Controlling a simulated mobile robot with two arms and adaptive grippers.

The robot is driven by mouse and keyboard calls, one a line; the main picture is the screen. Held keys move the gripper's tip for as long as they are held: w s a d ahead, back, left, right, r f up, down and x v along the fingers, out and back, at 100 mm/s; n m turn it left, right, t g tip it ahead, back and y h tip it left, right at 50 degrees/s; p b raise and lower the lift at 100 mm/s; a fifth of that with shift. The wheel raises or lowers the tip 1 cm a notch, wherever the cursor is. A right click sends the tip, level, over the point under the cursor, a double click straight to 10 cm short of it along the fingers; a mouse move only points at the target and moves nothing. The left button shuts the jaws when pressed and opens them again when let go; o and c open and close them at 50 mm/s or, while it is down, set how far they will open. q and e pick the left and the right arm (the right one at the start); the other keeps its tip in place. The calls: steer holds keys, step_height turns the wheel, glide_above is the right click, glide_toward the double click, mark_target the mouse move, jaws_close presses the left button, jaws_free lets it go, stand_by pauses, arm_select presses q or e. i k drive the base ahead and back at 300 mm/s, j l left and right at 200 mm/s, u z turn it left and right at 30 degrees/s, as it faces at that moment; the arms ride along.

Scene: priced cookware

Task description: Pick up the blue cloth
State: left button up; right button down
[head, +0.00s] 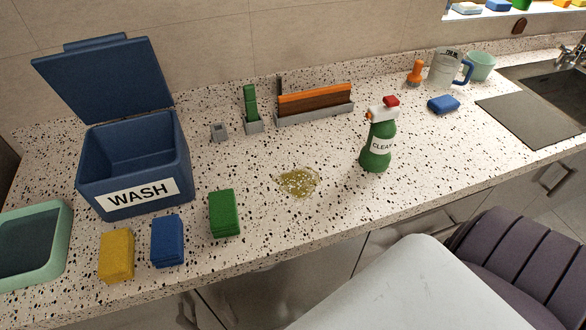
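A folded blue cloth (167,240) stands near the front edge of the speckled counter. It is between a folded yellow cloth (117,255) on its left and a folded green cloth (224,213) on its right, with gaps between them. A separate small blue block, perhaps a sponge (443,104), lies at the back right. Neither of my grippers shows in the head view.
An open blue WASH bin (135,165) stands behind the cloths, and a green tub (35,245) is at the left edge. A green spray bottle (377,145) stands right of a brownish spill (298,182).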

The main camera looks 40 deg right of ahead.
mark_target(167, 247)
steer(key=z, duration=0.65)
steer(key=k+j+z, duration=0.3)
steer(key=z, duration=0.15)
steer(key=k+j+z, duration=0.1)
steer(key=k+z, duration=0.4)
